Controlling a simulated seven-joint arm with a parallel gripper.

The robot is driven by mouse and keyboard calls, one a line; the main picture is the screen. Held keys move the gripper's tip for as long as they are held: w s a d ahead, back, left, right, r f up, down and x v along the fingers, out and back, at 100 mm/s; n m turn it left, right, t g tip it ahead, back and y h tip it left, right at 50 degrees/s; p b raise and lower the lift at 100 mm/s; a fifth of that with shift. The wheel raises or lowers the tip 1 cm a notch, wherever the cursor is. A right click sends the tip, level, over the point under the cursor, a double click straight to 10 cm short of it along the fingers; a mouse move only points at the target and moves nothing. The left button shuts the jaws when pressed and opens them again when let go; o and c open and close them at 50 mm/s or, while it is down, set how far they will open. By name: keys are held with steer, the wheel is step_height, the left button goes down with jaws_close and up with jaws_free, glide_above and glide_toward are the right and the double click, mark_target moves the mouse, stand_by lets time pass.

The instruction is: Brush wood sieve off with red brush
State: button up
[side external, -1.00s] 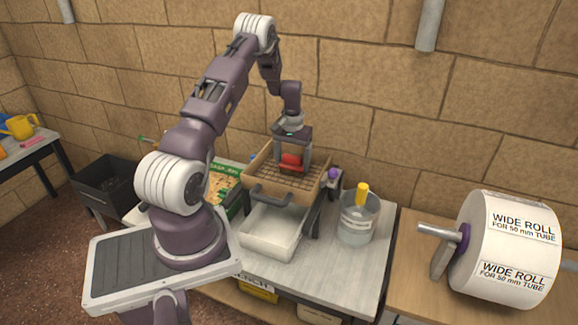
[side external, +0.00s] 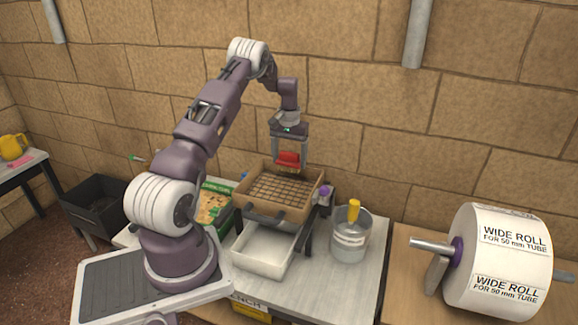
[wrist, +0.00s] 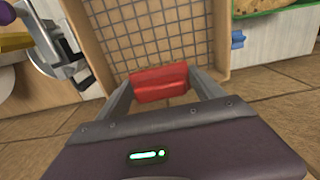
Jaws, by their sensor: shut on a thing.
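The wood sieve (side external: 262,211) is a square wooden frame with a wire mesh, resting on a dark stand over the bench. Its mesh (wrist: 160,32) fills the top middle of the wrist view and looks bare there. My gripper (side external: 289,166) is shut on the red brush (side external: 289,158) and holds it in the air above the back part of the sieve. The red brush also shows between the two fingers in the wrist view (wrist: 159,82). Its bristles are mostly hidden in the wrist view.
A white tray (side external: 262,262) sits under the sieve. A large paper roll (side external: 500,262) is at the far right.

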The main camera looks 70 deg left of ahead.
steer(key=shift+r, duration=1.8)
